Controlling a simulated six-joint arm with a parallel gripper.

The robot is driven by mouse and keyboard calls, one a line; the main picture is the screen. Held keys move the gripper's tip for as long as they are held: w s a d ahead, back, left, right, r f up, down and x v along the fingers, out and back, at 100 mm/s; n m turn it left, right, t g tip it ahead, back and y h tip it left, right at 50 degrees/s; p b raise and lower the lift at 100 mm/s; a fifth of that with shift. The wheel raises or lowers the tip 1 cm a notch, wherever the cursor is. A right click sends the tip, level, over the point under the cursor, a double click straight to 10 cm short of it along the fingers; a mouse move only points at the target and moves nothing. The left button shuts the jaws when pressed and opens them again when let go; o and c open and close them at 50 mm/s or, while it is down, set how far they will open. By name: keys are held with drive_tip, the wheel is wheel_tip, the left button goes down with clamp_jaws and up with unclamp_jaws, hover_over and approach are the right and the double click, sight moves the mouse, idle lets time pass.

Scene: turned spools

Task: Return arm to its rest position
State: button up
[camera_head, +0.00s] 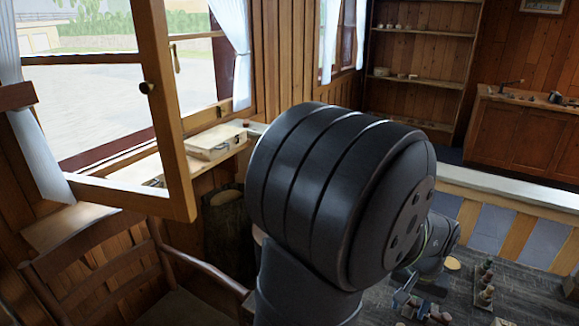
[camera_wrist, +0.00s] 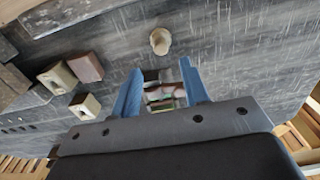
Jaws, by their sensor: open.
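My gripper (camera_wrist: 158,76) is open in the wrist view, its two blue fingers apart with nothing held between them. In the head view the gripper is small and low, beyond my large dark arm joint, with a blue part (camera_head: 403,297) showing; the arm hides much around it. A pale turned piece, perhaps a spool (camera_wrist: 160,41), stands on the grey tabletop (camera_wrist: 235,45) beyond the fingertips. Small red, green and whitish things (camera_wrist: 166,96) show through the gap between the fingers, too partly hidden to name.
Pale blocks with holes (camera_wrist: 58,78) (camera_wrist: 84,106) and a reddish-brown block (camera_wrist: 86,67) lie left in the wrist view. In the head view, a holder with small pieces (camera_head: 485,295) stands on the table. A wooden chair (camera_head: 95,255) and open window frame (camera_head: 165,110) are left.

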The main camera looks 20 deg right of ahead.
sight(402, 325)
wheel_tip(402, 325, down, 8)
drive_tip(key=shift+f, duration=0.25)
drive_tip(key=shift+r, duration=1.75)
drive_tip(key=shift+f, duration=0.1)
